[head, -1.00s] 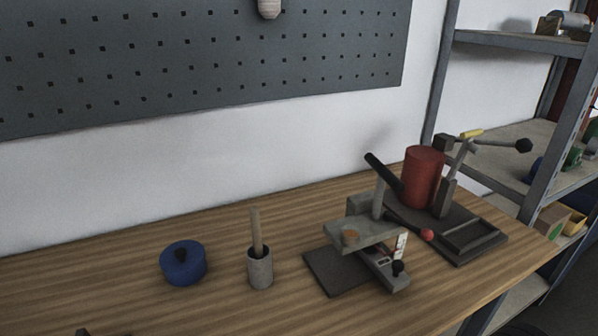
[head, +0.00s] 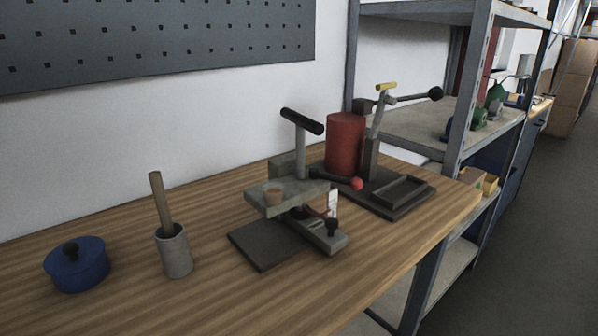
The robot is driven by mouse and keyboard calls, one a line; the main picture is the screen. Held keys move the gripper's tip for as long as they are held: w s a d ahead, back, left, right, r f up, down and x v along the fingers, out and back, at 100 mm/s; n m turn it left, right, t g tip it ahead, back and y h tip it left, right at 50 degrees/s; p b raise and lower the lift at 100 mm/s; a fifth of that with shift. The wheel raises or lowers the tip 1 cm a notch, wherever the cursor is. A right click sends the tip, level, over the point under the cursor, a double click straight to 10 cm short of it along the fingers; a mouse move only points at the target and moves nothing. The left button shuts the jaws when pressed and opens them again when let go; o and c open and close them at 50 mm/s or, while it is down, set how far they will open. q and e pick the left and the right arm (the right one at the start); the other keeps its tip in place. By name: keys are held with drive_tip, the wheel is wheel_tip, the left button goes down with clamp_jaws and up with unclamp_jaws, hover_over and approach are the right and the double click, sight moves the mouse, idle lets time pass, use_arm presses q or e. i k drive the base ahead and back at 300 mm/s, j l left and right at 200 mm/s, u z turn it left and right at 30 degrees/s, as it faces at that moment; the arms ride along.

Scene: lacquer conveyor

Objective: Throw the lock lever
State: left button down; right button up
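A device with a red cylinder (head: 345,145) stands on a dark base plate (head: 398,210) at the back right of the bench. A short dark lever with a red ball tip (head: 357,183) lies low in front of the cylinder. A longer arm with a black ball tip (head: 436,93) and a yellow grip (head: 386,86) rises on an upright beside it. In front stands a grey clamp-like fixture (head: 288,193) with a black T-handle (head: 301,121) and a small black knob (head: 333,227). The frames do not show which is the lock lever. Neither gripper is in view.
A blue lidded pot (head: 80,268) and a grey cup (head: 174,254) with a wooden stick (head: 160,202) stand at the left of the wooden bench (head: 335,295). A metal shelf unit (head: 470,110) stands behind the bench's right end. The bench front is clear.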

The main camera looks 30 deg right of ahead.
sight(356, 184)
drive_tip(key=z, duration=1.15)
